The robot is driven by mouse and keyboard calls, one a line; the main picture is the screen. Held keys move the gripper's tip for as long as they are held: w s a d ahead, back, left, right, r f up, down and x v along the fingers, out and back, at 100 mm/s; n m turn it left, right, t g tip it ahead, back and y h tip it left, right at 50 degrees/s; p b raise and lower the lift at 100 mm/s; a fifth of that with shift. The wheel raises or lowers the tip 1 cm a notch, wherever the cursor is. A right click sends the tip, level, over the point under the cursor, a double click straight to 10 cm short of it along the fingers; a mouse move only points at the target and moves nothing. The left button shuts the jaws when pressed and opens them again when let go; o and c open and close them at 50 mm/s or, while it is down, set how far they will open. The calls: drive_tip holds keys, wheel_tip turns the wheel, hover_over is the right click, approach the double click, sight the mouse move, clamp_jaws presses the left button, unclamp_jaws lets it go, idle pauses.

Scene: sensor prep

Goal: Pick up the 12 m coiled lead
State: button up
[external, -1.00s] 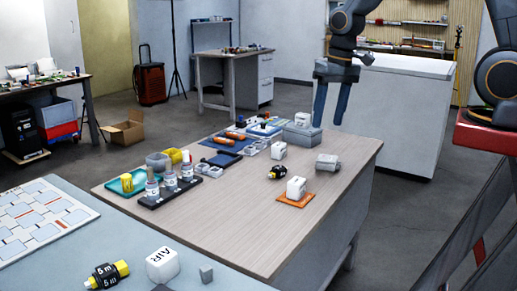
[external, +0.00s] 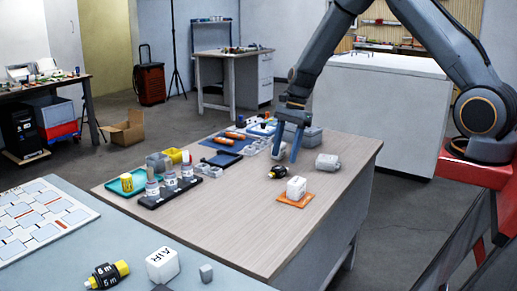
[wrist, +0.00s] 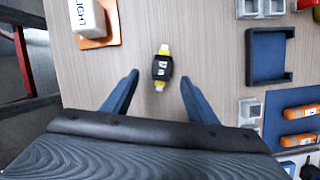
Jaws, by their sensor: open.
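A small black and yellow coiled lead (external: 278,172) lies on the wooden table. In the wrist view the lead (wrist: 162,68) lies between and just ahead of my fingers; its white label is too small to read surely. My gripper (external: 287,155) is open and empty, pointing down above the table close to the lead. In the wrist view both blue fingers of my gripper (wrist: 159,77) are spread, one on each side of the lead, not touching it. Another black and yellow lead (external: 106,274), marked 5 m, lies on the near grey bench.
A white block on an orange mat (external: 283,203) stands near the lead; the block reads LIGHT in the wrist view (wrist: 88,17). Trays, bottles and orange tools crowd the table's left and back. The front is clear.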

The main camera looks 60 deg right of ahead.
sight(279, 167)
drive_tip(key=shift+w+p+x, duration=0.15)
drive_tip(key=shift+p+x, duration=0.25)
drive_tip(key=shift+x, duration=1)
drive_tip(key=shift+w+p+x, duration=0.1)
drive_tip(key=shift+p+x, duration=0.25)
drive_tip(key=shift+x, duration=1.1)
drive_tip(key=shift+a, duration=0.1)
